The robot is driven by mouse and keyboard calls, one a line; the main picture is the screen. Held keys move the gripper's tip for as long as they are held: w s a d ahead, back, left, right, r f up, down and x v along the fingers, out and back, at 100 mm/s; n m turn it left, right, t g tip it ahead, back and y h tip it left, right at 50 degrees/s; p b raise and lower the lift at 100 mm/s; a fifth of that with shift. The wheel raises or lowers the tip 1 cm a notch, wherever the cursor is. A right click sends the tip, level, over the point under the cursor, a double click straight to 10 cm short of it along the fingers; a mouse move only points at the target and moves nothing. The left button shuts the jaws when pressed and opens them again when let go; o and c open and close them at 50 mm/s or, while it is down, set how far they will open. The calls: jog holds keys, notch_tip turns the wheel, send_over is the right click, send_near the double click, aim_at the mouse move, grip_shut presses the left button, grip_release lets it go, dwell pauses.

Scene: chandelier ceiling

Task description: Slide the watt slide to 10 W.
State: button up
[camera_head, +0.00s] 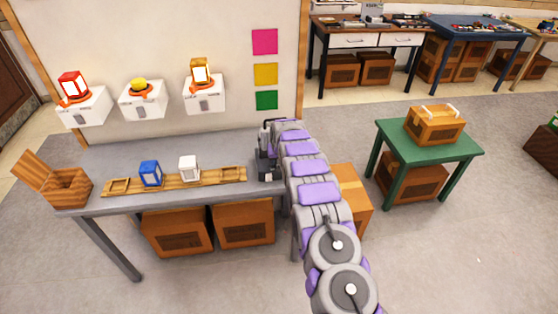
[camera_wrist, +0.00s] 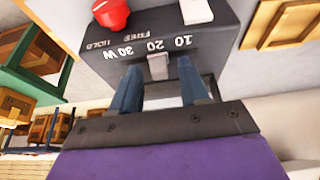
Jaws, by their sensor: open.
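A dark box (camera_wrist: 215,48) fills the top of the wrist view, with its lettering upside down: 10, 20, 30 W, and FREE and HOLD. The watt slide (camera_wrist: 158,66) is a small grey knob below the marks, in line with the 20. My gripper (camera_wrist: 160,84) is open, one blue-grey finger on each side of the knob. I cannot tell whether either finger touches it. In the head view the dark box (camera_head: 267,166) stands at the right end of the grey bench (camera_head: 230,148), partly hidden by my arm.
A red knob (camera_wrist: 111,12) and a white block (camera_wrist: 196,11) sit on the box. A wooden rack (camera_head: 215,178) with blue (camera_head: 150,173) and white (camera_head: 189,169) lantern-like pieces lies left on the bench. A green table (camera_head: 450,146) stands at the right.

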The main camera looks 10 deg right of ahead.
aim_at(270, 164)
jog(key=shift+c, duration=0.3)
grip_shut()
jog(key=shift+a+p, duration=0.55)
jog(key=shift+a, duration=1.15)
jog(key=shift+o, duration=0.3)
grip_release()
jog(key=shift+a, duration=0.2)
jog(key=shift+d+r, duration=0.1)
